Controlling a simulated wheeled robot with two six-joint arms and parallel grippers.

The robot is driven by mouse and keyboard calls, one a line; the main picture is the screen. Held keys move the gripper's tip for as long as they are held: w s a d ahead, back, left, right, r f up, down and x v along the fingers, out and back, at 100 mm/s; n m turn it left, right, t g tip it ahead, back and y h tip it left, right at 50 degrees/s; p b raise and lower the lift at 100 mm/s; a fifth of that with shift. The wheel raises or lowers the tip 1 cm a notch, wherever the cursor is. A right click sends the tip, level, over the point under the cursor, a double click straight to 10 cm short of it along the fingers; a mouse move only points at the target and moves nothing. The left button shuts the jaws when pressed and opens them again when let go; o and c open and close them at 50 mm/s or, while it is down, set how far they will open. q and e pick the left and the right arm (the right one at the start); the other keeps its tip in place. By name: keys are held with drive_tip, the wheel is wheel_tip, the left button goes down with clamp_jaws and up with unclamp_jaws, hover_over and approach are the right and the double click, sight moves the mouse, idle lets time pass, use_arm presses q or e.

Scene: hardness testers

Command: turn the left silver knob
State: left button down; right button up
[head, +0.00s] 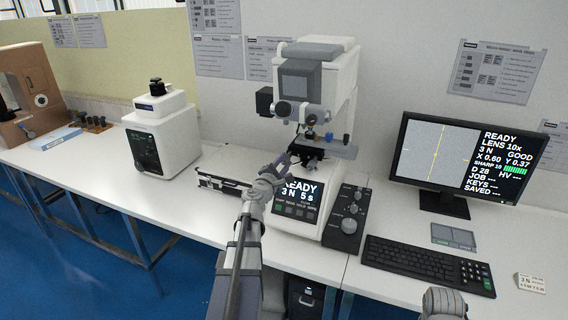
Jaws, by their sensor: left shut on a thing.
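The hardness tester (346,90) is a white and grey machine standing on the bench, with a dark stage (338,149) under its head. My left gripper (287,158) reaches up from the front and is at the left side of the stage, shut on a small part there. That part looks like the left silver knob, but the fingers hide most of it. My right gripper is not in view; only a grey part of my right arm shows at the bottom right.
A control box with dials (348,226) sits right of the lit READY panel (297,200). A monitor (468,161) and keyboard (428,262) stand to the right. A second white machine (160,138) stands to the left. Bare bench lies at the front left.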

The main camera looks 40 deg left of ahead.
use_arm(q)
drive_tip(key=n, duration=0.4)
drive_tip(key=shift+s+n, duration=0.1)
drive_tip(key=shift+n, duration=0.2)
drive_tip(key=n, duration=1)
drive_tip(key=shift+n, duration=2.9)
drive_tip(key=c, duration=0.6)
unclamp_jaws()
drive_tip(key=shift+s, duration=0.1)
